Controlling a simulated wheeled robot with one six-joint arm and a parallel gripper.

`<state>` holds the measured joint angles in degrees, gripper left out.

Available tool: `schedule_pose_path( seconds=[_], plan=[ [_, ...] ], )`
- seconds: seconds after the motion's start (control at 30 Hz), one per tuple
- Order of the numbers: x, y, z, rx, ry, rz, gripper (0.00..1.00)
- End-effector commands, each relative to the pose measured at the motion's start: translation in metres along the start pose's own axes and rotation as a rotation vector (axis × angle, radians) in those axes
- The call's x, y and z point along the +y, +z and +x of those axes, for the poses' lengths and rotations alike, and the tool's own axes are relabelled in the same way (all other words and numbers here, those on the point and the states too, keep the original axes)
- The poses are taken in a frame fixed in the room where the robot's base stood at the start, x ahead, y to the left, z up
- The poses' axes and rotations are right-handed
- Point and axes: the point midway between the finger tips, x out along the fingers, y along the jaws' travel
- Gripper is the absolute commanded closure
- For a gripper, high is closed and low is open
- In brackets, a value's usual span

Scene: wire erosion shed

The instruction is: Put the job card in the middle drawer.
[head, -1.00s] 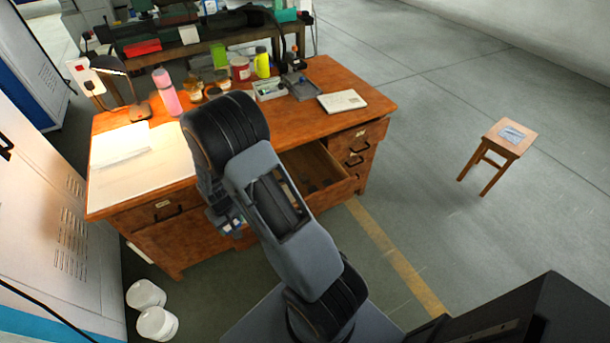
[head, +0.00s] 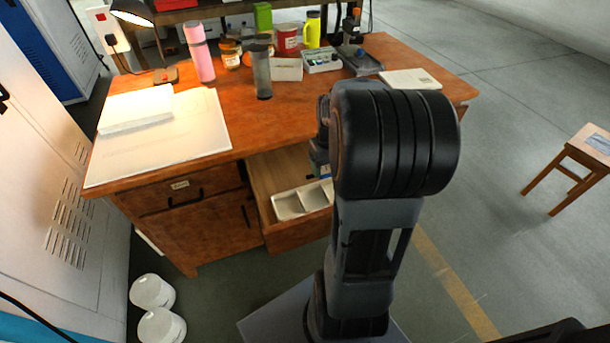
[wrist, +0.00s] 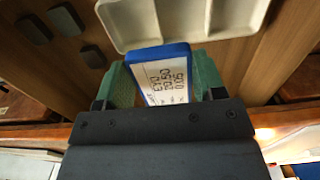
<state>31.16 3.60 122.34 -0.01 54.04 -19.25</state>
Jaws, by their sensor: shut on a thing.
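The job card (wrist: 165,78), white with dark print and a blue edge, is held between the green pads of my gripper (wrist: 163,86). My gripper is shut on it and hangs over the open middle drawer (head: 262,184) of the wooden desk. In the head view my arm hides most of the gripper and the drawer's right part. A white divided tray (head: 289,206) lies in the drawer. It also shows in the wrist view (wrist: 128,25), just beyond the card. I cannot tell whether card and tray touch.
Several dark small blocks (wrist: 67,18) lie on the drawer floor left of the tray. The desktop (head: 225,105) holds a pink bottle (head: 199,52), a grey cup, jars and papers. White tubs (head: 152,291) stand on the floor at left; a stool (head: 578,160) stands at right.

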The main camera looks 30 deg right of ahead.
Motion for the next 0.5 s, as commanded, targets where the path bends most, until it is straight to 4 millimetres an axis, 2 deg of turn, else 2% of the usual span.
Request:
schedule_pose_path(
  seconds=[0.3,0.5],
  plan=[
    [-0.061,-0.045,0.035,-0.003,-0.001,-0.02,0.65],
    [-0.086,-0.066,0.066,-0.004,0.0,-0.014,0.65]
  ],
)
